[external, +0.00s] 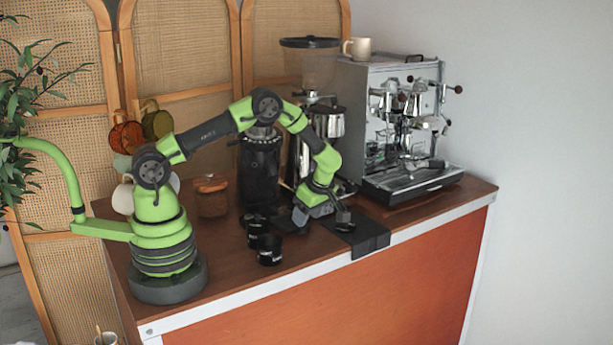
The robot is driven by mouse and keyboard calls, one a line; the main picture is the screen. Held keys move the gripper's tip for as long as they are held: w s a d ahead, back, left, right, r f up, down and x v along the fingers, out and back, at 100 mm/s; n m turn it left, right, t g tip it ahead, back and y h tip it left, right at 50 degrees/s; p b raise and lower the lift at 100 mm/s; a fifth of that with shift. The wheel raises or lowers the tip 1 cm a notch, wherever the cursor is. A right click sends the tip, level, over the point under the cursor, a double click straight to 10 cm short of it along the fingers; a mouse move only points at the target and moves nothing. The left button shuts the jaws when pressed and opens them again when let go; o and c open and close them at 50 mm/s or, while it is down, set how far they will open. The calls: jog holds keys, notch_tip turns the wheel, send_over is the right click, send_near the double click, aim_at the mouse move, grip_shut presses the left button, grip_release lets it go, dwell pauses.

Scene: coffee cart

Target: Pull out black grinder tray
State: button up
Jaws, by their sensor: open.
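The coffee grinder (318,77) stands at the back middle of the cart, left of the espresso machine. It has a clear hopper with a dark lid and a metal front. My green forearm and wrist cross in front of its lower part. Some of the dark base (345,187) shows right of my wrist. The black grinder tray cannot be made out clearly; my arm hides much of that area.
The black mat (369,240) hangs over the front edge. Black cups (269,250) stand left of my gripper. A black canister (260,170) and a lidded jar (211,197) stand behind. The espresso machine (415,181) fills the right.

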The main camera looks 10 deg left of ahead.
jog(key=v, duration=0.6)
jog(key=shift+r, duration=0.35)
jog(key=w+a+r+m+t+h, duration=0.15)
jog(key=a+r+m, duration=0.25)
jog(key=a+r, duration=0.45)
jog(key=w+a+r+m+g+h, duration=0.1)
jog(key=w+a+r+m, duration=0.15)
jog(key=a+r, duration=0.6)
jog(key=s+a+r+m+t, duration=0.2)
jog(key=s+a+m+t, duration=0.2)
jog(key=s+a+m, duration=0.5)
jog(key=shift+s+a+r, duration=0.2)
jog(key=shift+s+a, duration=1.5)
jog(key=shift+a, duration=1.2)
jog(key=shift+m+y, duration=0.25)
